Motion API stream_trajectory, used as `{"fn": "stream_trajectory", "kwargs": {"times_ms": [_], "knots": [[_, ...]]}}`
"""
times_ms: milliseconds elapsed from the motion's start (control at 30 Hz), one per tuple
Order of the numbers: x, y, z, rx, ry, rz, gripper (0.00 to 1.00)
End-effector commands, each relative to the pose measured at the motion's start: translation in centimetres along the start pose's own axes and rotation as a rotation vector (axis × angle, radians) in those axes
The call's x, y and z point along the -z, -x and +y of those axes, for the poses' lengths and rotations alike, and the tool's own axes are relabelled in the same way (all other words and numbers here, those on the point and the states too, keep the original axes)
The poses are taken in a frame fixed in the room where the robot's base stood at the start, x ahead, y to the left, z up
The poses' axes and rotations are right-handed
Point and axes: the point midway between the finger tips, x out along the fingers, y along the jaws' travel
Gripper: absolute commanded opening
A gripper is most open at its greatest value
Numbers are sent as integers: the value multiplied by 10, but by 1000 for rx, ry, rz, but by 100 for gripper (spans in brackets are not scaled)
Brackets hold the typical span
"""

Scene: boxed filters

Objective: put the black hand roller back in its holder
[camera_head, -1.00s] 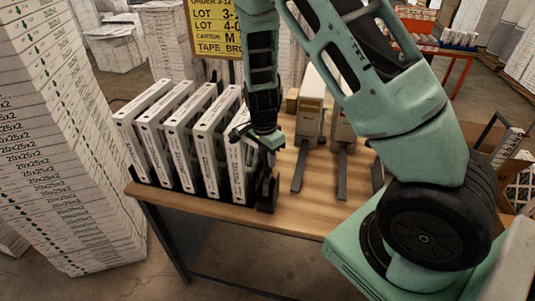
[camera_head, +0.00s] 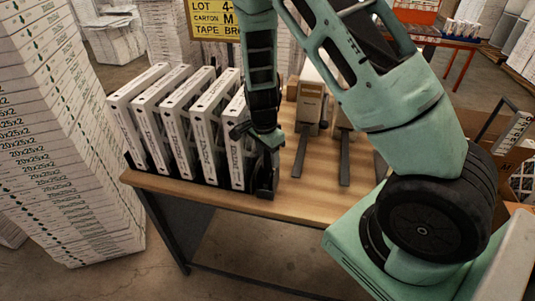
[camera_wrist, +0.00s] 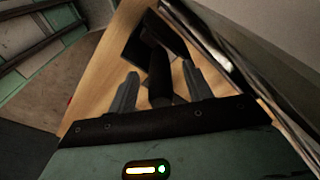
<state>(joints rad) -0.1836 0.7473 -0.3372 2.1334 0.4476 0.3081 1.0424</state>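The black hand roller shows in the wrist view as a dark upright handle (camera_wrist: 159,82) between my fingertips, with a gap on each side. My gripper (camera_wrist: 160,78) is open around it; in the head view it (camera_head: 256,134) points down at the table's front edge. A black holder (camera_head: 267,182) stands on the table below my gripper, right of the last white boxed filter. Dark parts of the holder (camera_wrist: 140,47) also show beyond the handle in the wrist view. How the roller sits in the holder cannot be told, as my gripper and the dark shapes overlap.
Several white boxed filters (camera_head: 187,125) stand upright close left of my gripper on the wooden table (camera_head: 301,204). Two grey-bladed tape dispensers (camera_head: 308,120) stand to the right. A tall stack of white boxes (camera_head: 50,150) is at the left.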

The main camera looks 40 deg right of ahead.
Motion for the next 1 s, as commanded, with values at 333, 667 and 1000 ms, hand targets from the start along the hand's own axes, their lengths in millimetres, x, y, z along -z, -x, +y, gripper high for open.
{"fn": "stream_trajectory", "kwargs": {"times_ms": [333,667,1000], "knots": [[-1,7,-1,1,3,0,50],[-2,72,-2,7,4,-1,50],[-1,146,-1,5,2,-1,50]]}}
